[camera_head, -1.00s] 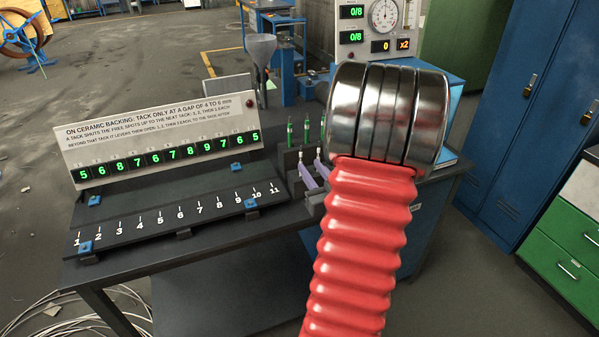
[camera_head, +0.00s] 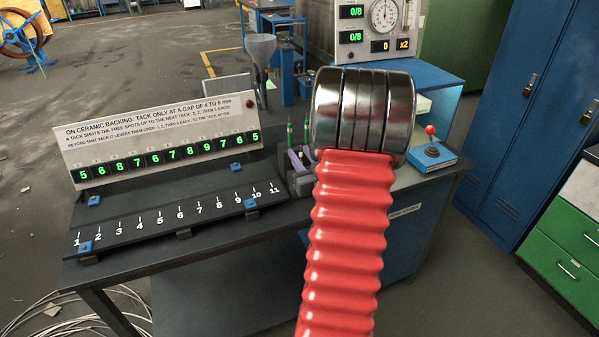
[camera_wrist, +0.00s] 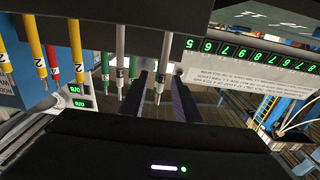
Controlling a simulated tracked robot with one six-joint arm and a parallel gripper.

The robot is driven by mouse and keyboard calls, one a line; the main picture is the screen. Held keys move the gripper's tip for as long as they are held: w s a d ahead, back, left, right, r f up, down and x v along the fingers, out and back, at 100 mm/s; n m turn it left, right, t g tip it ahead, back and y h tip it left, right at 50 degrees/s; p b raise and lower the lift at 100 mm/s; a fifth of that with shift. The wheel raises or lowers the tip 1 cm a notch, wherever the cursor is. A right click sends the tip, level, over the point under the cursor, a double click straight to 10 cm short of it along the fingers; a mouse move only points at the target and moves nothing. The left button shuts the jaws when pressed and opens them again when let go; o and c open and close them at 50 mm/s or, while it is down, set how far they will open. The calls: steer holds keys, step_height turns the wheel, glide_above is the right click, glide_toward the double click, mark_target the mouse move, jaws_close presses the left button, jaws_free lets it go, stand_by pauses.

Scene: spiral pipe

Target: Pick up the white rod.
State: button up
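In the wrist view, a pale grey-white rod (camera_wrist: 165,60) hangs between my two fingers in the picture, with clear space on both sides. A second pale rod (camera_wrist: 121,42) stands just left of my left finger. My gripper (camera_wrist: 158,85) is open and holds nothing. I cannot tell how deep the rod sits between the fingers. In the head view, my purple fingers (camera_head: 302,158) are at the dark rod rack (camera_head: 301,181). The white rods are not clear there, hidden by my fingers and arm.
Green rods (camera_head: 290,132) stand in the rack. Yellow rods (camera_wrist: 36,45) and a red rod (camera_wrist: 76,50) stand left in the wrist view. The numbered black plate (camera_head: 180,215) and sign board (camera_head: 160,140) lie left of the rack. A red-knobbed joystick box (camera_head: 432,152) is right.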

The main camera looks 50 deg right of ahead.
steer(key=x, duration=0.4)
steer(key=shift+w+f, duration=0.1)
steer(key=shift+w, duration=0.1)
stand_by(0.3)
jaws_close()
stand_by(0.5)
